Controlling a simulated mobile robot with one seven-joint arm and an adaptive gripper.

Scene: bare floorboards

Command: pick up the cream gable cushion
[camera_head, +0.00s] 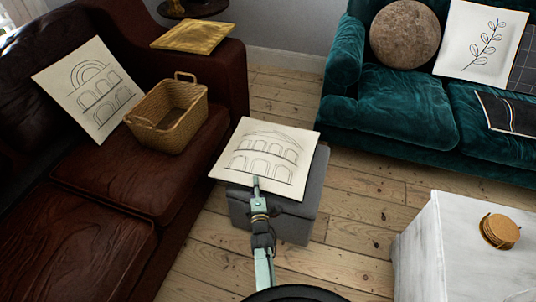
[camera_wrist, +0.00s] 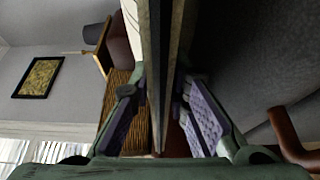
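The cream gable cushion (camera_head: 262,150), with a line drawing of a pitched roof over arches, is tilted at the grey ottoman in the head view. I cannot tell whether it still touches the ottoman. My gripper (camera_head: 256,183) is at its near lower edge. In the wrist view the cushion (camera_wrist: 155,60) shows edge-on between the two fingers of my gripper (camera_wrist: 162,92). The fingertips close in on its two faces, and the gripper looks shut on it. Most of its drawn face is hidden in the wrist view.
The grey ottoman (camera_head: 290,228) stands below the cushion. A brown leather sofa (camera_head: 100,225) at left holds a wicker basket (camera_head: 168,116) and another cream cushion (camera_head: 90,88). A teal sofa (camera_head: 400,105) is behind right; a white table (camera_head: 450,250) is front right. Floorboards (camera_head: 355,215) between are clear.

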